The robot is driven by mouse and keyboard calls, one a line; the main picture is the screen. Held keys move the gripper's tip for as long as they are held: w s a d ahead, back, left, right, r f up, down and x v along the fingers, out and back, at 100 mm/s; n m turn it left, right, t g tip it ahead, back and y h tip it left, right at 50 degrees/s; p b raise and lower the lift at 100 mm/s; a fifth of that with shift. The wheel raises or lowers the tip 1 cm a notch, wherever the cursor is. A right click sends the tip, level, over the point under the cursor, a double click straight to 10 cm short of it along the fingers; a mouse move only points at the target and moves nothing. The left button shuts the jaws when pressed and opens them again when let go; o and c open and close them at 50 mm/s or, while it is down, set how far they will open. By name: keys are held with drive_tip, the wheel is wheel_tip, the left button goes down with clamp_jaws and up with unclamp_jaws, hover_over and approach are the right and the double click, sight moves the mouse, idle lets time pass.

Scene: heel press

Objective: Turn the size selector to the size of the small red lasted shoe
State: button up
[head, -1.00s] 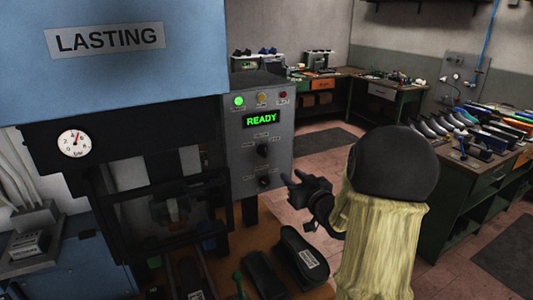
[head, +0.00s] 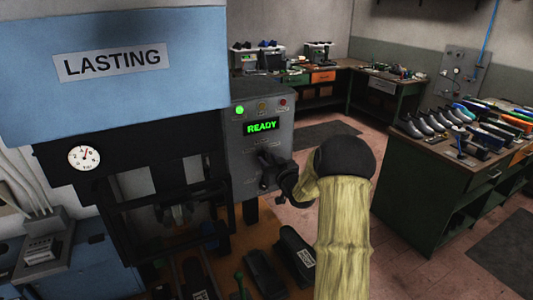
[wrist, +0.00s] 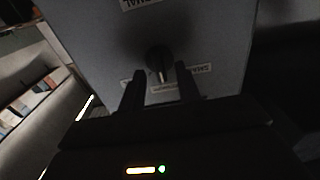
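The grey control panel (head: 257,108) of the lasting press shows a green READY display (head: 262,127). My gripper (head: 272,165) is in front of its lower half, hiding part of the knobs and labels there. In the wrist view, a round black knob (wrist: 158,57) with a light pointer line stands on the panel between printed labels. My gripper's two fingers (wrist: 160,72) are apart, one on each side just below the knob. I cannot tell whether they touch it, nor whether this knob is the size selector. I cannot make out a small red lasted shoe.
A green-sided bench (head: 405,185) at right carries rows of grey and coloured shoes. The press frame stands close at left. Open floor lies between panel and bench.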

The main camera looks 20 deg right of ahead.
drive_tip(key=shift+w, duration=1)
drive_tip(key=shift+c, duration=0.2)
clamp_jaws()
